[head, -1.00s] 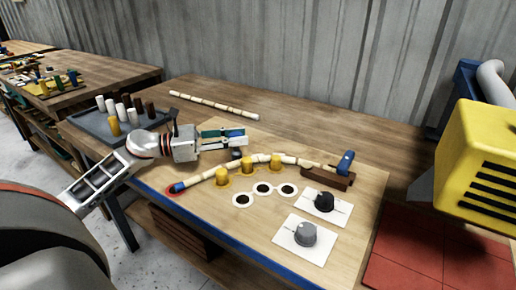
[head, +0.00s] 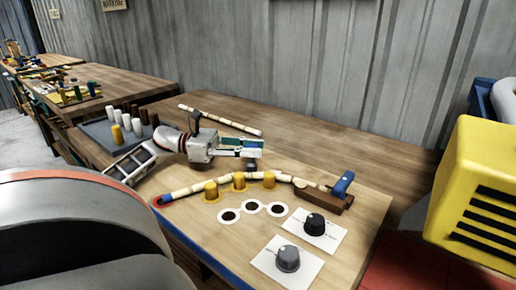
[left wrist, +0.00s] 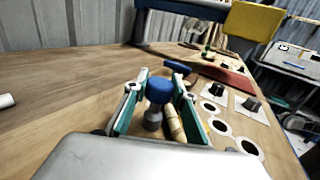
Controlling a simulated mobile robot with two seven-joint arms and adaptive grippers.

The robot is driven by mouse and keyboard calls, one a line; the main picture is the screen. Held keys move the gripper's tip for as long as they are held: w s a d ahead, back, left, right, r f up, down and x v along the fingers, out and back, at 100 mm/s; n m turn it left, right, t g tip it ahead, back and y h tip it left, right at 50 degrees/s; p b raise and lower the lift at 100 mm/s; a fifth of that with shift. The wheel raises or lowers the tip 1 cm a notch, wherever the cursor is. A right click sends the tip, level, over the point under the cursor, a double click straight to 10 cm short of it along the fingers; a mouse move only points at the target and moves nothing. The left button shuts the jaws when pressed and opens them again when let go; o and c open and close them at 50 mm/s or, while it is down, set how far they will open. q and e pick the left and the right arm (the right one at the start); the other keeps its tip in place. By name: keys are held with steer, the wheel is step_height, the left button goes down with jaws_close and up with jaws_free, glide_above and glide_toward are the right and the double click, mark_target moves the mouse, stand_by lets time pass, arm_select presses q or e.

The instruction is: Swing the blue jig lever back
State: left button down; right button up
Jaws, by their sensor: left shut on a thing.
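My left gripper (head: 262,150) is over the far side of the light board, behind the yellow pegs. In the left wrist view its teal fingers (left wrist: 160,100) are on both sides of a blue-topped grey knob (left wrist: 159,90), shut on it. In the head view only a dark bit of that knob (head: 252,164) shows below the fingers. A blue lever (head: 343,182) stands tilted on a brown block (head: 325,199) at the right end of the rattan; it also shows in the left wrist view (left wrist: 177,67). My right gripper is not in view.
The bent rattan (head: 185,191) curves along the yellow pegs (head: 239,181). Two dials on white cards (head: 327,239) and dark round spots lie in front. A straight rattan rod (head: 220,120) lies behind. A yellow machine (head: 490,190) stands at right. A tray (head: 88,133) holds pegs at left.

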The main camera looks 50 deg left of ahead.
arm_select(q)
steer(key=c, duration=1.6)
jaws_free()
steer(key=shift+c, duration=0.2)
steer(key=v, duration=1.2)
